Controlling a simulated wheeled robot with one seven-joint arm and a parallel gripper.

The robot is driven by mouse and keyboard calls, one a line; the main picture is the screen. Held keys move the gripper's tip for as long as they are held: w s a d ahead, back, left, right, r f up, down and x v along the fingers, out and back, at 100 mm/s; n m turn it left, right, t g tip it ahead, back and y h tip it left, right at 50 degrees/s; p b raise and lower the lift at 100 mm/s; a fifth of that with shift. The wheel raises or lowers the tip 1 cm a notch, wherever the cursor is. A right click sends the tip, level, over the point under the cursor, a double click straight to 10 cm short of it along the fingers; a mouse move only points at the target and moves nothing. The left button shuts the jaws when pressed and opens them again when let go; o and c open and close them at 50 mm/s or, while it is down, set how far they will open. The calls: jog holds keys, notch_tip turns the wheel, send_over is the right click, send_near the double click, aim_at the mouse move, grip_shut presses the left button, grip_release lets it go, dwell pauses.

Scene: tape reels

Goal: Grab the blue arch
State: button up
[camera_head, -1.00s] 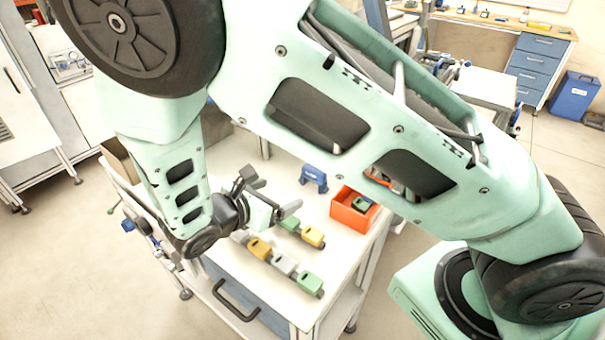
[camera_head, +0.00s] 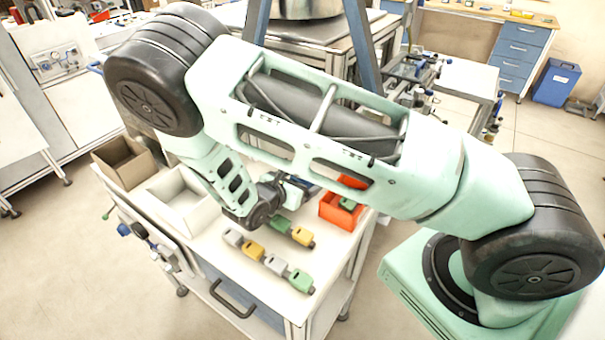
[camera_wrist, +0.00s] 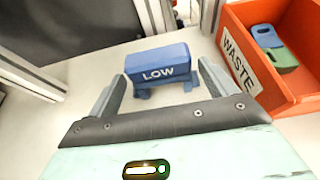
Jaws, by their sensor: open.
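The blue arch (camera_wrist: 158,63), marked LOW, stands upright on the white table in the wrist view. My gripper (camera_wrist: 160,78) is open, with one finger on each side of the arch. Whether the fingers touch it, I cannot tell. In the head view my arm hides most of the arch and the gripper's fingers.
An orange bin (camera_wrist: 284,92) marked WASTE stands close to the right of the arch, with a blue and a green piece inside. It also shows in the head view (camera_head: 336,216). A white bin (camera_head: 178,212) and a cardboard box (camera_head: 112,172) are at left.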

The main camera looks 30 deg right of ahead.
jog(key=shift+w+d+f+p, duration=0.15)
jog(key=shift+d+p, duration=0.1)
jog(key=shift+d, duration=0.4)
jog(key=shift+w+d+f+p, duration=0.15)
jog(key=shift+d+p, duration=0.1)
jog(key=shift+d, duration=0.35)
jog(key=shift+w+d+f, duration=0.2)
jog(key=shift+d, duration=0.15)
jog(key=c, duration=1.1)
jog(key=shift+r, duration=0.15)
